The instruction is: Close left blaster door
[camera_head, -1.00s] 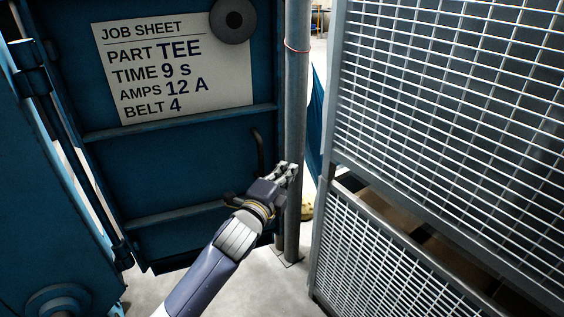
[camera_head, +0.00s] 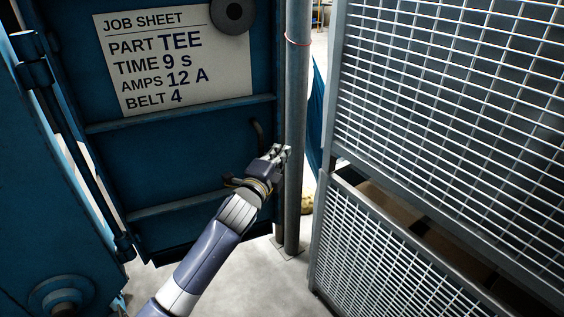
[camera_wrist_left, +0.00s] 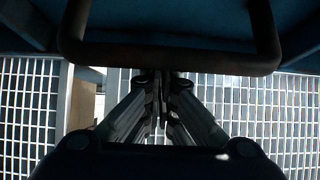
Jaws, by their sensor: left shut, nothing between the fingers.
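The blue left blaster door (camera_head: 190,170) stands open at the left in the head view, with a job sheet (camera_head: 175,60) on its face. Its dark handle (camera_head: 259,140) is a bar near the door's right edge. My left gripper (camera_head: 283,154) is shut and empty, with its fingertips at the handle's lower end, beside the grey post. In the left wrist view the handle (camera_wrist_left: 170,57) crosses above the shut fingers (camera_wrist_left: 162,90). I cannot tell whether they touch it. My right gripper is in neither view.
A grey vertical post (camera_head: 296,120) stands close to the door's right edge. A wire mesh cage (camera_head: 440,110) fills the right side. The hinge rod (camera_head: 75,150) and blue cabinet (camera_head: 40,220) are at the left. Concrete floor (camera_head: 250,285) is bare between door and cage.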

